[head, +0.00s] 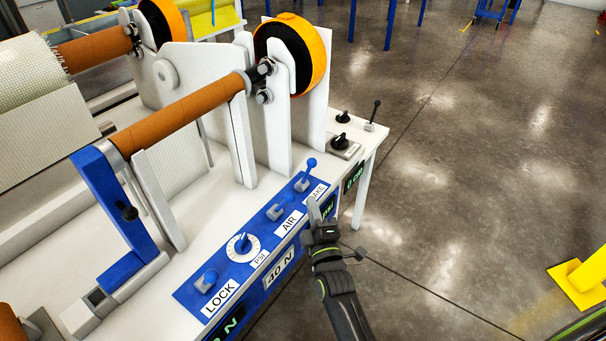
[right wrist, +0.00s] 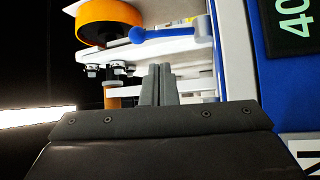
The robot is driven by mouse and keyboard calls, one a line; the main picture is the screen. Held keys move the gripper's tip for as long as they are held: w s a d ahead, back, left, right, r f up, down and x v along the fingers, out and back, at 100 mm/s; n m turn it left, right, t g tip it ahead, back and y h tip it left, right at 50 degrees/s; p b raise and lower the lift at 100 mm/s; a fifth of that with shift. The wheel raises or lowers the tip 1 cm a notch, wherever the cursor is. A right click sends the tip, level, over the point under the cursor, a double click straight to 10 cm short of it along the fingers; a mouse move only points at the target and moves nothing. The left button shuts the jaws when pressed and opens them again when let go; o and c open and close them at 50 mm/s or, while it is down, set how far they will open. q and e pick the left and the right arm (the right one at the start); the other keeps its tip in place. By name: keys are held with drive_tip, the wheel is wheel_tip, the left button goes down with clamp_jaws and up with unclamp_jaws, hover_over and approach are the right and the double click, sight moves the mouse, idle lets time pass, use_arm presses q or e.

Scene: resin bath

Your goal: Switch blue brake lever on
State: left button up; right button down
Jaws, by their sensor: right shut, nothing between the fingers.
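The blue brake lever (head: 306,174) stands at the far end of the blue control panel (head: 187,292), its ball-tipped handle raised up from a grey base. Its label is partly covered, with only "AKE" readable. In the right wrist view the brake lever (right wrist: 165,33) lies sideways above and beyond my fingertips, apart from them. My right gripper (head: 313,203) is shut and empty, just in front of the panel edge near the brake label. Its closed fingers also show in the right wrist view (right wrist: 159,70). My left gripper is out of view.
Along the same panel are the AIR lever (head: 276,210), the PSI dial (head: 243,245) and the LOCK lever (head: 207,281). Behind stand an orange-rimmed wheel (head: 318,52) and a brown roller (head: 185,112). A black knob and small lever (head: 374,114) sit beyond. Open floor lies right.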

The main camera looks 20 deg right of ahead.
sight(306, 176)
drive_tip(key=p+x, duration=0.1)
drive_tip(key=x, duration=0.9)
drive_tip(key=shift+p, duration=0.3)
drive_tip(key=shift+s+d+r, duration=0.1)
drive_tip(key=shift+s+d+p, duration=0.2)
drive_tip(key=shift+s+p, duration=0.1)
drive_tip(key=shift+p, duration=0.55)
drive_tip(key=shift+s+d+f+p, duration=0.25)
drive_tip(key=shift+s+f+p, duration=0.05)
drive_tip(key=shift+s, duration=0.05)
drive_tip(key=shift+f, duration=0.1)
